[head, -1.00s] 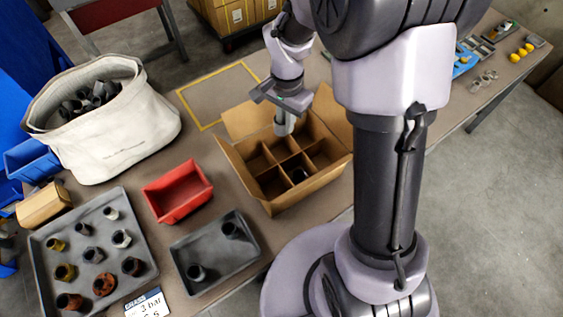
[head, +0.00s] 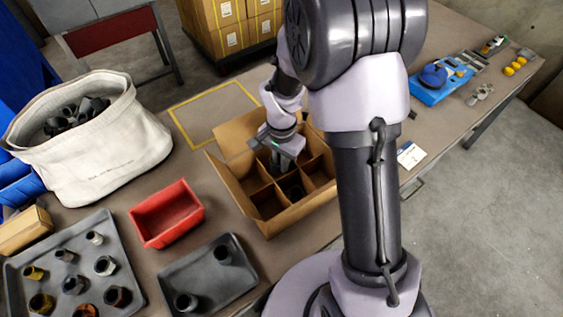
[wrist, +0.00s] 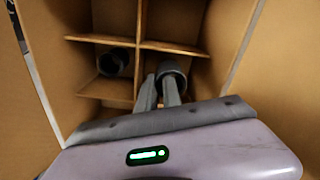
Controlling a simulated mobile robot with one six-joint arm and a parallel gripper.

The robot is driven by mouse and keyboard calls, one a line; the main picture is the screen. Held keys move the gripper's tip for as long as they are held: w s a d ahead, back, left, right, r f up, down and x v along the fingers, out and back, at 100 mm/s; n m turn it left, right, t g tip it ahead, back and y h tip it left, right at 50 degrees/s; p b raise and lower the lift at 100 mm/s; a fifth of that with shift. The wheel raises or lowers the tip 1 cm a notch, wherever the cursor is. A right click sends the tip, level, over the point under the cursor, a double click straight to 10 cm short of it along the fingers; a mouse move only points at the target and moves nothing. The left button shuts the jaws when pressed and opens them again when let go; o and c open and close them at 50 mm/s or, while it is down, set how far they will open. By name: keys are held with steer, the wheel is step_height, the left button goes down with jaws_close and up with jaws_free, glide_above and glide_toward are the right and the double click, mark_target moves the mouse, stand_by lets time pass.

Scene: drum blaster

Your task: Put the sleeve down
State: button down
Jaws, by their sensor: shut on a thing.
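My gripper (head: 281,163) is inside the top of the open cardboard box (head: 292,219), over one of its divided compartments. In the wrist view its two fingers (wrist: 160,90) reach down beside a divider and are shut on a grey sleeve (wrist: 173,69). The sleeve's round open end shows at the fingertips, below the box rim. The fingers hide part of it, and I cannot tell whether it touches the box floor.
A red bin (head: 167,214) and a grey tray (head: 207,277) with two dark sleeves lie left of the box. A larger tray (head: 128,262) holds several fittings. A white fabric bag (head: 110,160) of dark parts stands behind. Thin cardboard dividers (wrist: 137,25) stand close to the fingers.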

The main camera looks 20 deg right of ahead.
steer(key=shift+f, duration=0.3)
steer(key=c, duration=1.8)
jaws_free()
steer(key=shift+r, duration=0.1)
steer(key=s+a+r+n+t+p, duration=0.1)
steer(key=s+r+p, duration=0.15)
steer(key=r, duration=0.85)
steer(key=s+r+n+t+p, duration=0.1)
steer(key=r+p, duration=0.2)
steer(key=r, duration=0.8)
steer(key=s+a+r+n+t+y, duration=0.1)
steer(key=s+a+r+n+t, duration=0.1)
steer(key=s+r, duration=0.2)
steer(key=s+a+r+n+t+y, duration=0.1)
steer(key=s+r+n, duration=0.1)
steer(key=s, duration=0.8)
steer(key=shift+s+a+r+t+b, duration=0.35)
steer(key=shift+s+r+t, duration=0.05)
steer(key=shift+r, duration=0.5)
